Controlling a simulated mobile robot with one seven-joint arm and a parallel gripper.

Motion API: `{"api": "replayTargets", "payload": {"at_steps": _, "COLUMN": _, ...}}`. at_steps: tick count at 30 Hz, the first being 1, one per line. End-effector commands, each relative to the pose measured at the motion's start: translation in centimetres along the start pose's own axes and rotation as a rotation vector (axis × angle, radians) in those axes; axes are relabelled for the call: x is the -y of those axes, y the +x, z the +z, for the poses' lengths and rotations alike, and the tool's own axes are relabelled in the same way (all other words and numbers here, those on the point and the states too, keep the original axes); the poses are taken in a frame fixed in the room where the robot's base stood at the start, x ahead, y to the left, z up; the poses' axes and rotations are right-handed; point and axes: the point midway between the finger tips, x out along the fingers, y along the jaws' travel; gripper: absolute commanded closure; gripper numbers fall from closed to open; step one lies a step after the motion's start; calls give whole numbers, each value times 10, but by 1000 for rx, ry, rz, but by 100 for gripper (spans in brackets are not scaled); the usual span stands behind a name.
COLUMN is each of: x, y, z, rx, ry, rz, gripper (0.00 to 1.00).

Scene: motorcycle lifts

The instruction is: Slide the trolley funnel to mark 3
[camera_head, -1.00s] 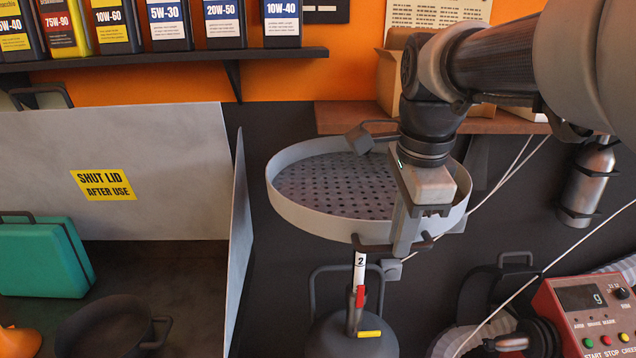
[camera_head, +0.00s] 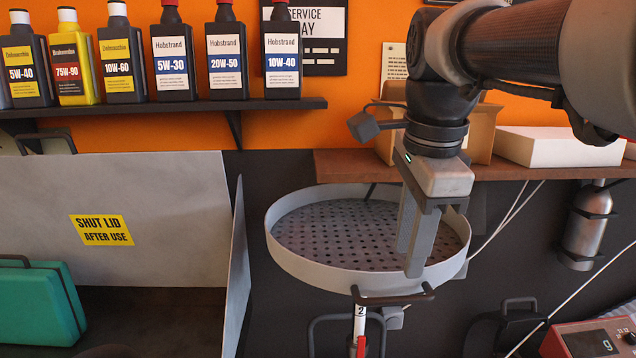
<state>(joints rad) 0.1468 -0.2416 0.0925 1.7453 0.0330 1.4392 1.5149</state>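The trolley funnel is a round, pale-rimmed pan (camera_head: 288,262) with a perforated dark plate (camera_head: 335,230). It stands on a white pole (camera_head: 360,325) marked "2", with a red part (camera_head: 360,347) lower down. A dark bar handle (camera_head: 385,299) sticks out at the pan's front rim. Mark 3 is not visible, and the lower pole is cut off by the picture's bottom edge.
A wooden shelf (camera_head: 345,166) with an open carton (camera_head: 478,135) and a white box (camera_head: 560,147) is behind my gripper. A grey panel (camera_head: 240,255) stands left of the pan. Cables, a metal cylinder (camera_head: 588,228) and a red control box (camera_head: 590,340) are at the right.

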Motion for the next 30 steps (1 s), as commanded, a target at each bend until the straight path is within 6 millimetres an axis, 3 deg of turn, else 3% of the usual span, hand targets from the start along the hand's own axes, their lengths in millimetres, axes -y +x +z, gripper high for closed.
{"api": "replayTargets", "payload": {"at_steps": 6, "x": 1, "y": -53, "z": 0, "rx": 0, "ry": 0, "rz": -4, "gripper": 70}}
{"api": "replayTargets", "payload": {"at_steps": 12, "x": 1, "y": -82, "z": 0, "rx": 0, "ry": 0, "rz": -1, "gripper": 70}}
{"api": "replayTargets", "payload": {"at_steps": 26, "x": 0, "y": -91, "z": 0, "rx": 0, "ry": -1, "rz": 0, "gripper": 70}}
{"api": "replayTargets", "payload": {"at_steps": 30, "x": -8, "y": -80, "z": 2, "rx": -5, "ry": -107, "rz": -19, "gripper": 70}}
